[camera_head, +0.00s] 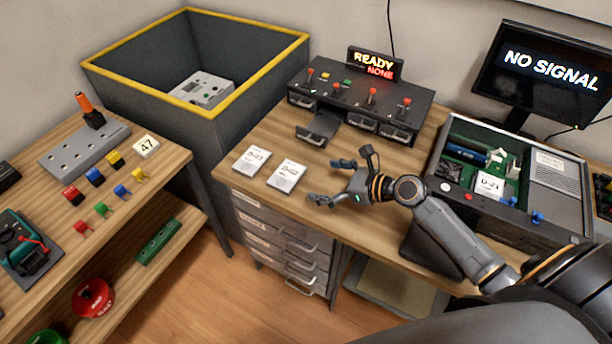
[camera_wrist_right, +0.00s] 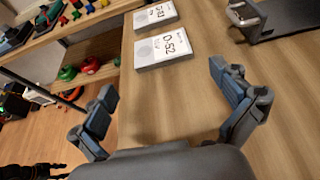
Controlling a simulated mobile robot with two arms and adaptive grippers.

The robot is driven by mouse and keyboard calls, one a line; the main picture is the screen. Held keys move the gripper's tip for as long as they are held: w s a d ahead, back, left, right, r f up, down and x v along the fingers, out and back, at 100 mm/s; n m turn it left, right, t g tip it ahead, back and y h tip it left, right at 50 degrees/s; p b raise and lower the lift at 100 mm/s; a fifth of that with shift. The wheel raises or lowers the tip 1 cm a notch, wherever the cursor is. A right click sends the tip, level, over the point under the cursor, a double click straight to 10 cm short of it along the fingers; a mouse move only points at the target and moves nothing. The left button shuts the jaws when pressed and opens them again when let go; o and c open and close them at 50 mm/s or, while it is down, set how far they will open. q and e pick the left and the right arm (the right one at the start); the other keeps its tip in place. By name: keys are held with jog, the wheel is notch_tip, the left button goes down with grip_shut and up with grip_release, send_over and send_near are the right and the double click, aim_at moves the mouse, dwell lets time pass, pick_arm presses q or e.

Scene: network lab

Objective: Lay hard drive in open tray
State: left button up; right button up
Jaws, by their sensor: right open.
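Two flat white hard drives lie on the wooden desk: one marked D-52 (camera_head: 287,176) and, to its left, another drive (camera_head: 252,158). My right gripper (camera_head: 330,180) is open and empty, just right of the D-52 drive. In the right wrist view, the D-52 drive (camera_wrist_right: 162,50) lies ahead of the spread fingers (camera_wrist_right: 163,82), apart from them, with the other drive (camera_wrist_right: 156,17) beyond it. A dark tray (camera_head: 318,127) is pulled out at the left front of the bay unit (camera_head: 360,100) and looks empty. My left gripper does not show.
The bay unit's lit sign (camera_head: 375,63) reads READY NONE. An opened case (camera_head: 570,205) with a drive marked D-21 (camera_head: 490,185) stands at the right. A deep yellow-rimmed bin (camera_head: 150,110) stands left of the desk. Bare desk lies between the drives and the bay unit.

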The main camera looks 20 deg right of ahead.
jog(key=shift+v, duration=1.5)
